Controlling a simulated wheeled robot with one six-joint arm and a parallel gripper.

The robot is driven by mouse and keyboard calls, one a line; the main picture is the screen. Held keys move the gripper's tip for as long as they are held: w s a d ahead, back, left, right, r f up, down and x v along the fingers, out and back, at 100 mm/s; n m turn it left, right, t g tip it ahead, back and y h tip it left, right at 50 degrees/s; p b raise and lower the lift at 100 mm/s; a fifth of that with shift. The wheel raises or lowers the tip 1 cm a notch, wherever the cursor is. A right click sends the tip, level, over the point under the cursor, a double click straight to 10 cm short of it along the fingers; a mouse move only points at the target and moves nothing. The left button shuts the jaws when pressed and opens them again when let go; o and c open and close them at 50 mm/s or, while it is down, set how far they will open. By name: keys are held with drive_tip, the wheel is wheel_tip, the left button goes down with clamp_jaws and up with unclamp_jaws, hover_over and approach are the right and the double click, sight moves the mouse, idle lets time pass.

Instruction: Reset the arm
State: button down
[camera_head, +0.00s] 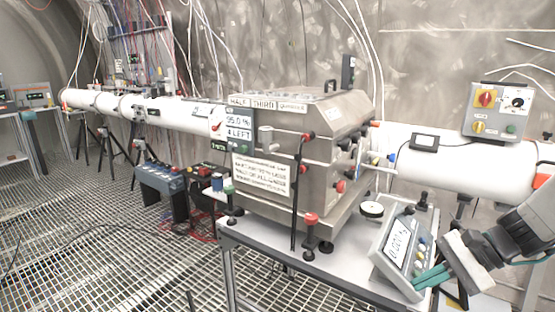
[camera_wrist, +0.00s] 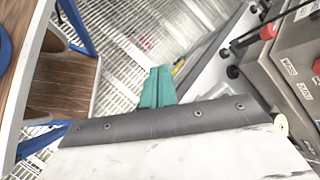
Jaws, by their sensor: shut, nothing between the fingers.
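My arm (camera_head: 528,228) reaches in from the right edge in the head view. My gripper (camera_head: 430,278) has teal fingers and points left, by the lower right side of the tilted display box (camera_head: 397,246) at the table's right end. I cannot tell whether the fingers touch that box. In the wrist view my gripper (camera_wrist: 157,86) shows its teal fingers together, with nothing held, over the grating floor.
A steel box machine (camera_head: 300,150) stands on the grey table (camera_head: 262,236). A white pipe (camera_head: 460,168) runs behind it, with a control box (camera_head: 497,110) above. A wooden surface (camera_wrist: 63,85) lies left in the wrist view. Grating floor (camera_head: 90,240) is open at left.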

drive_tip(key=s+a+r+n+h, duration=0.1)
drive_tip(key=s+r+n+h, duration=0.3)
drive_tip(key=s, duration=0.4)
drive_tip(key=s+a+r+n+h, duration=0.2)
drive_tip(key=s+r+n+h, duration=0.3)
drive_tip(key=s+n, duration=0.3)
drive_tip(key=shift+s+r+n, duration=0.15)
drive_tip(key=shift+r+n, duration=0.15)
drive_tip(key=shift+r, duration=0.3)
drive_tip(key=shift+a, duration=0.1)
